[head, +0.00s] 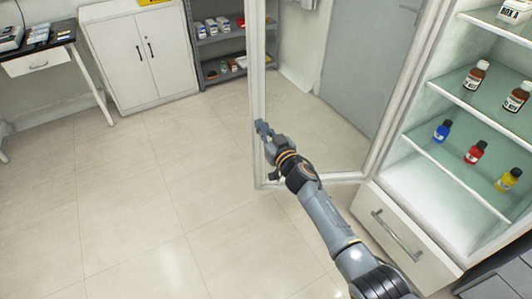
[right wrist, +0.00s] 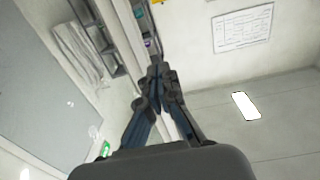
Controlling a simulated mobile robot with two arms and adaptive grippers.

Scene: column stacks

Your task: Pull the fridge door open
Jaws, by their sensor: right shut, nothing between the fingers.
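The fridge door (head: 257,70) is a clear glass panel in a white frame. It stands swung wide open, away from the lit shelves of the fridge (head: 430,215). My right gripper (head: 262,127) is at the door's free edge, in front of the lower part of the frame. Its fingers are shut with nothing between them. In the right wrist view the closed fingertips (right wrist: 156,62) overlap the pale door frame (right wrist: 122,28); I cannot tell whether they touch it. My left gripper is out of view.
The fridge shelves hold several bottles (head: 475,152), with a drawer (head: 400,235) below. A white cabinet (head: 140,55), a grey shelf rack (head: 215,50) and a desk (head: 40,55) stand at the back. The tiled floor left of the door is clear.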

